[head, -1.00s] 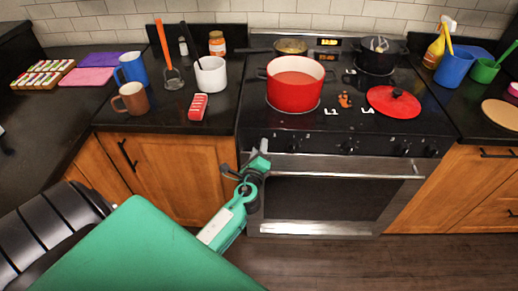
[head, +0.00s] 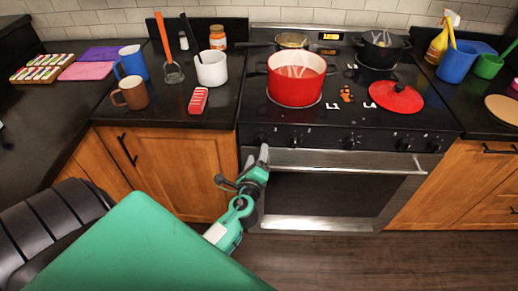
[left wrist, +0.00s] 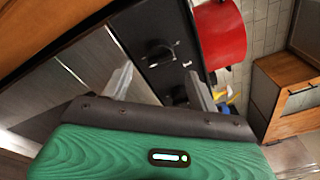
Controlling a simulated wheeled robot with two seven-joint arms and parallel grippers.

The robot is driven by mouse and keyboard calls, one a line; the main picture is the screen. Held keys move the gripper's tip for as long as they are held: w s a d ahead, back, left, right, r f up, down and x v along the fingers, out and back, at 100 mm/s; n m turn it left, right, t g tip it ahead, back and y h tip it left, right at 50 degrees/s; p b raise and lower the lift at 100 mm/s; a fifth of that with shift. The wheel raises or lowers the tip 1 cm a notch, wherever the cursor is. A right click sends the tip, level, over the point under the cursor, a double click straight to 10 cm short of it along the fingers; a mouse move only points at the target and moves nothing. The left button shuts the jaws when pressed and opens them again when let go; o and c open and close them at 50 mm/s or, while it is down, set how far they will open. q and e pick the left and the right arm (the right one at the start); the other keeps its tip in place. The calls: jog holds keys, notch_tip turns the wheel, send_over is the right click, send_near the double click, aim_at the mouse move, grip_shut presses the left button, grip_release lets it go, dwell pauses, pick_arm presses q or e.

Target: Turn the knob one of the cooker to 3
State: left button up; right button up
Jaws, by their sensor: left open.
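The cooker (head: 370,128) is black and steel, with a row of dark knobs along its front panel. The leftmost visible knob (head: 261,138) is at the panel's left end. Another knob (head: 295,139) is just right of it. My left gripper (head: 243,168) is open and empty, in front of the cooker's left front edge, just below the leftmost knob. In the left wrist view the open fingers (left wrist: 160,86) point towards the front panel, with a knob (left wrist: 160,53) in line between them and apart from them. The knob's setting is too small to read. My right gripper is out of view.
A red pot (head: 294,88) stands on the front left burner. A red lid (head: 397,97) lies at the right. The oven handle (head: 350,169) juts out below the knobs. A red-and-white object (head: 198,101) and white mug (head: 211,70) are on the left counter.

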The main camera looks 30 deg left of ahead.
pick_arm(q)
jog(key=b+v, duration=0.1)
jog(key=v, duration=0.7)
jog(key=shift+b, duration=0.35)
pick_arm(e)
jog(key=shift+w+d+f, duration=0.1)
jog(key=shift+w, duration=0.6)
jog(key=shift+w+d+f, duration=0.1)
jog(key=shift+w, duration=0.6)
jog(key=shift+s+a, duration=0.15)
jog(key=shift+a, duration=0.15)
